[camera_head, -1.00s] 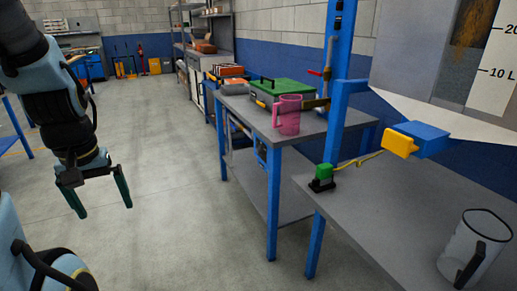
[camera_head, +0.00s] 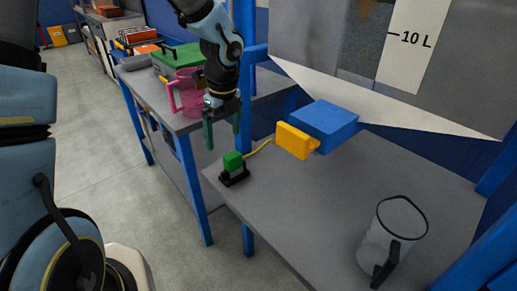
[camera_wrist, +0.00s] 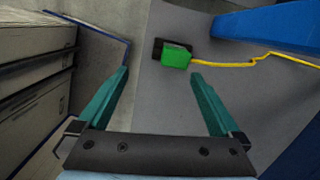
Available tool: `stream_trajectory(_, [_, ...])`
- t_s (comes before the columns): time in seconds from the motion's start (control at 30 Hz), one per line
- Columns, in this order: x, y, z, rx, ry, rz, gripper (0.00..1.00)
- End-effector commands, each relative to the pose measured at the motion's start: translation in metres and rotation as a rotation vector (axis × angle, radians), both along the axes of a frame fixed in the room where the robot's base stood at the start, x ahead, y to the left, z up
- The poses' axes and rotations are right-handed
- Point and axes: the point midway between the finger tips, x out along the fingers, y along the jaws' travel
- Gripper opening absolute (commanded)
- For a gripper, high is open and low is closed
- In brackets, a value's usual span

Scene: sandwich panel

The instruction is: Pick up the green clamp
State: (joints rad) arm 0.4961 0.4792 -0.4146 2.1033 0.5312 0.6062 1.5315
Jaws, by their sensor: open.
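The green clamp (camera_head: 233,161) sits on a black base at the left corner of the grey table. A yellow cord (camera_head: 259,149) runs from it towards the yellow and blue block. My gripper (camera_head: 222,128) is open and empty, pointing down, above and to the left of the clamp in the head view. In the wrist view my gripper (camera_wrist: 160,72) has its two green fingers wide apart. It does not touch the clamp.
A yellow and blue block (camera_head: 323,125) is right of the clamp. A clear pitcher (camera_head: 392,236) stands at the table's front right. A pink pitcher (camera_head: 186,97) and a green-lidded box (camera_head: 178,58) stand on the table behind. A blue post rises near my arm.

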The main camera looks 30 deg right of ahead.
Motion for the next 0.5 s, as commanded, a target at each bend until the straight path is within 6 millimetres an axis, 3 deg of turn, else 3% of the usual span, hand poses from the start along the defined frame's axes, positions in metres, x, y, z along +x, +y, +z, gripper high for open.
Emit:
stream_trajectory(0.13, [-0.004,-0.014,-0.007,0.01,0.002,-0.113,1.0])
stream_trajectory(0.5, [0.002,-0.013,-0.055,0.01,0.001,-0.116,1.0])
